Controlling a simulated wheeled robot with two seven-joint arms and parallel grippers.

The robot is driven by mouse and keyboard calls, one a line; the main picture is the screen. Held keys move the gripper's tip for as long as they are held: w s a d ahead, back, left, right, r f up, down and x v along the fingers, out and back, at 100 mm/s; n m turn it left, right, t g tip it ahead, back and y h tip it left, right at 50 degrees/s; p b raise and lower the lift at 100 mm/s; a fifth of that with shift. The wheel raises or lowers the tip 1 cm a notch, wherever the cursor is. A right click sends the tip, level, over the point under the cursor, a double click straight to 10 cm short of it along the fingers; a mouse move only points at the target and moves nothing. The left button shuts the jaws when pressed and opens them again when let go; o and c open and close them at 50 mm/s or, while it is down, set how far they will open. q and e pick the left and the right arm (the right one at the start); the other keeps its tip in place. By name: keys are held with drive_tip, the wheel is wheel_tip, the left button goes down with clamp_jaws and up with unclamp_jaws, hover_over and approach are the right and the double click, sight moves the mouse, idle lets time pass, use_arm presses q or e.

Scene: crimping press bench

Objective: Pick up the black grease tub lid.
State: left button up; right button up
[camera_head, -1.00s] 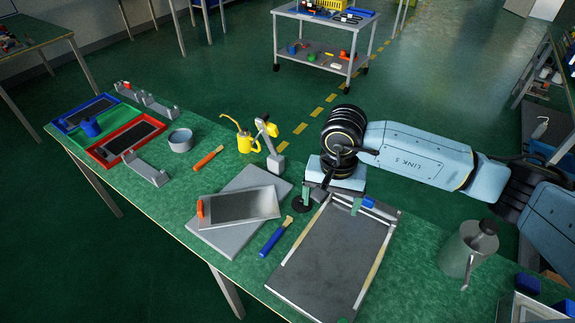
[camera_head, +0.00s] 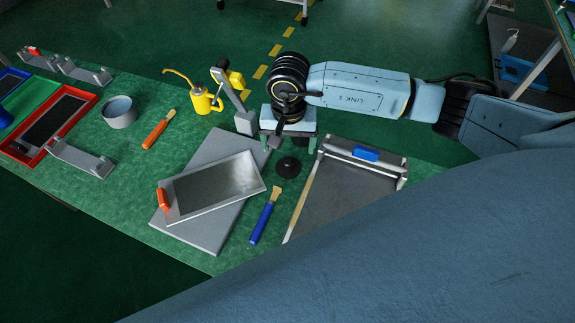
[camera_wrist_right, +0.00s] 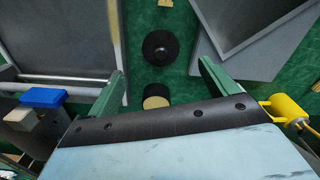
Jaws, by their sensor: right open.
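The black grease tub lid (camera_head: 288,167) is a flat round disc with a small knob, lying on the green bench mat between the grey plates and the framed tray. In the right wrist view the lid (camera_wrist_right: 159,47) lies just beyond the fingertips, apart from them. My right gripper (camera_head: 289,141) points down on the lid's far side; it also shows in the wrist view (camera_wrist_right: 162,76), with its green fingers apart and nothing between them. A round black tub with a tan top (camera_wrist_right: 155,102) sits closer to the palm. My left gripper is out of view.
A framed tray with a blue block (camera_head: 366,154) stands right of the lid. Left are a grey plate (camera_head: 205,237) under a shallow metal tray (camera_head: 215,187), and a blue-handled brush (camera_head: 265,215). A yellow oil can (camera_head: 203,100) stands behind. A large blue-grey surface covers the lower right.

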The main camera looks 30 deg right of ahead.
sight(288, 161)
drive_tip(key=f, duration=0.8)
drive_tip(key=shift+w+f, duration=0.2)
drive_tip(key=shift+w, duration=0.05)
drive_tip(key=c, duration=1.1)
